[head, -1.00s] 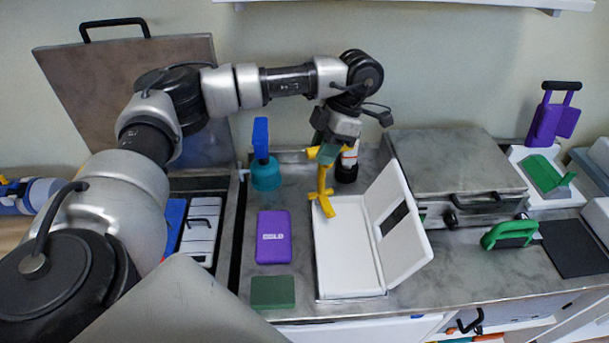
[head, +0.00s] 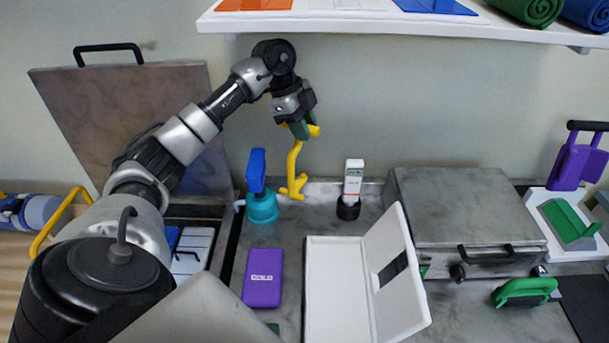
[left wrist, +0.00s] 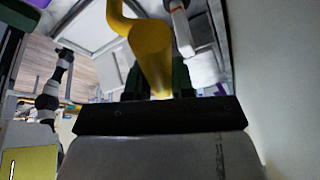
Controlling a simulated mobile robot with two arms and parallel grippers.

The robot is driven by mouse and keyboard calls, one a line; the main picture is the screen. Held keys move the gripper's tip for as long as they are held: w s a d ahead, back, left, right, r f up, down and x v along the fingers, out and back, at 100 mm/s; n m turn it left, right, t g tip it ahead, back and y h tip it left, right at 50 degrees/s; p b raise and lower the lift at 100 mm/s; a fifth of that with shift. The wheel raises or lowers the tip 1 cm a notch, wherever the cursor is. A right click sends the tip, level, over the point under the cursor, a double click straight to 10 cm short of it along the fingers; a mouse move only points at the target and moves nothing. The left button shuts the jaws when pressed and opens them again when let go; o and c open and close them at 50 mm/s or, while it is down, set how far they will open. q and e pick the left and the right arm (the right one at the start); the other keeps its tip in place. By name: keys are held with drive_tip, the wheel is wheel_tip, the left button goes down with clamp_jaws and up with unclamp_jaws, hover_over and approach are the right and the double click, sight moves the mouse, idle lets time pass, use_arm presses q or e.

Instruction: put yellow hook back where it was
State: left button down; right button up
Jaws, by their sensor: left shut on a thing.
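The yellow hook (head: 294,170) hangs from my left gripper (head: 304,128) in the head view, held near the back wall above the counter. The gripper is shut on the hook's upper end, and its curved lower end points down between the blue spray bottle and the white-and-black bottle. In the left wrist view the yellow hook (left wrist: 151,55) sticks out from between the dark green fingers (left wrist: 157,82). My right gripper is not in view.
A teal-and-blue spray bottle (head: 262,206) and a white bottle with a black base (head: 352,185) stand at the counter's back. An open white case (head: 328,290) lies in front. A white shelf (head: 330,22) overhangs above right. A purple pack (head: 263,278) lies left of the case.

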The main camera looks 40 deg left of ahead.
use_arm(q)
drive_tip(key=shift+a+f, duration=0.1)
drive_tip(key=shift+f, duration=0.1)
wheel_tip(320, 180, down, 9)
drive_tip(key=p, duration=0.2)
drive_tip(key=shift+f+n, duration=0.2)
drive_tip(key=shift+n, duration=0.1)
drive_tip(key=shift+s, duration=0.1)
drive_tip(key=c, duration=1)
unclamp_jaws()
drive_tip(key=shift+o, duration=0.2)
drive_tip(key=b+v, duration=0.2)
drive_tip(key=v, duration=1)
drive_tip(key=shift+s, duration=0.15)
